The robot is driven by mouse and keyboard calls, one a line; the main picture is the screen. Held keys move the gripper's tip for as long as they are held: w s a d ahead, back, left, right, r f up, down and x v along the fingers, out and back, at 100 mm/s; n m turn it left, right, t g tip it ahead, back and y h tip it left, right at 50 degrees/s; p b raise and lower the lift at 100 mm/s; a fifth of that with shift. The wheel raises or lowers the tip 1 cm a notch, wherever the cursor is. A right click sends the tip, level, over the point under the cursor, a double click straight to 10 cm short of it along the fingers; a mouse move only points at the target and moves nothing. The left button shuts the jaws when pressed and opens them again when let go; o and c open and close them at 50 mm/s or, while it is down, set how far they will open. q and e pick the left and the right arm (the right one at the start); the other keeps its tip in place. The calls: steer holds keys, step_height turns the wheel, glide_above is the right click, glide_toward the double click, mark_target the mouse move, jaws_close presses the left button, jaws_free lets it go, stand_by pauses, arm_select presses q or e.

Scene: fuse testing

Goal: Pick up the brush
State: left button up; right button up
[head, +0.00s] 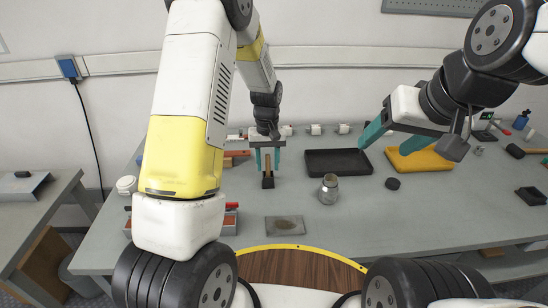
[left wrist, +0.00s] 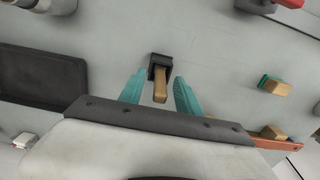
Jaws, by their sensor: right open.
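A wooden handle (left wrist: 160,88) stands up from a small black square base (left wrist: 157,61) in the left wrist view; it appears to be the brush, though its bristles cannot be seen. The black base also shows on the table in the head view (head: 268,183). My left gripper (head: 267,167) points down over it. Its teal fingers (left wrist: 160,92) are apart, one on each side of the handle, with visible gaps.
A metal plate (head: 285,226) lies in front. A small wood-and-green block (left wrist: 276,87) is beside my left gripper.

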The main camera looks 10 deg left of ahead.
arm_select(q)
jaws_close()
stand_by(0.3)
step_height(320, 180, up, 10)
stand_by(0.5)
